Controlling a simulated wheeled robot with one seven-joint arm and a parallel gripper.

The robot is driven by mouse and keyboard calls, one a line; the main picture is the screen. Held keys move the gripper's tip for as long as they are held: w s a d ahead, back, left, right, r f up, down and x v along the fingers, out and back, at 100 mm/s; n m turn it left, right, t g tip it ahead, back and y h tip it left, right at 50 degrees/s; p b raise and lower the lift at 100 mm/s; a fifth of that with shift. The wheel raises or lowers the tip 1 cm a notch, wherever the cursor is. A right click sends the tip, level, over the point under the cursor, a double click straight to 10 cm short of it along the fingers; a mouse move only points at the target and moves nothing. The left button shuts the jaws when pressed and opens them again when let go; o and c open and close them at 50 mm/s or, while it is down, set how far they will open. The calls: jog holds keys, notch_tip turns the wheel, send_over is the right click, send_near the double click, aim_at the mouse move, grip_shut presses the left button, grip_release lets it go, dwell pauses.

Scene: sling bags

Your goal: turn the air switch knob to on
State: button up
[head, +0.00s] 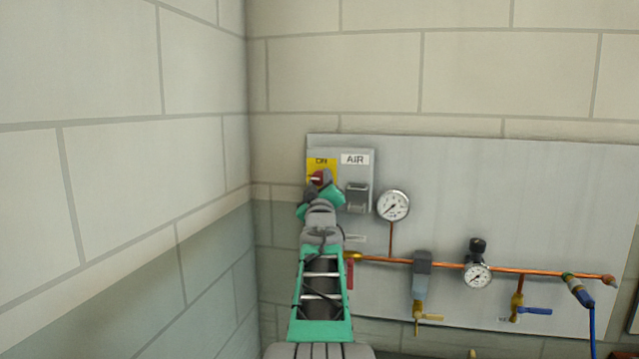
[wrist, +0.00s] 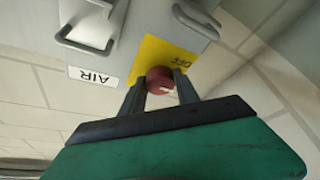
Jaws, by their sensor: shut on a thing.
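The air switch knob is a red round knob (wrist: 161,80) on a yellow plate (wrist: 150,52). In the wrist view it sits between the two dark fingers of my gripper (wrist: 160,88), which are shut on it. A pale mark shows on the knob's face. The wrist view is turned over, and the plate's word "OFF" reads upside down there. In the head view the yellow plate (head: 318,163) shows "ON" at its top. My gripper (head: 319,181) covers most of the knob there. The exact angle of the knob is hard to tell.
An "AIR" label (head: 355,159) and a grey handled box (head: 357,196) sit just right of the plate. A pressure gauge (head: 393,205), copper pipe (head: 520,270) and valves are further right on the grey panel (head: 500,180). A block wall (head: 120,170) stands close on the left.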

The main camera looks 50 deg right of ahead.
grip_shut()
jog(key=shift+f, duration=0.15)
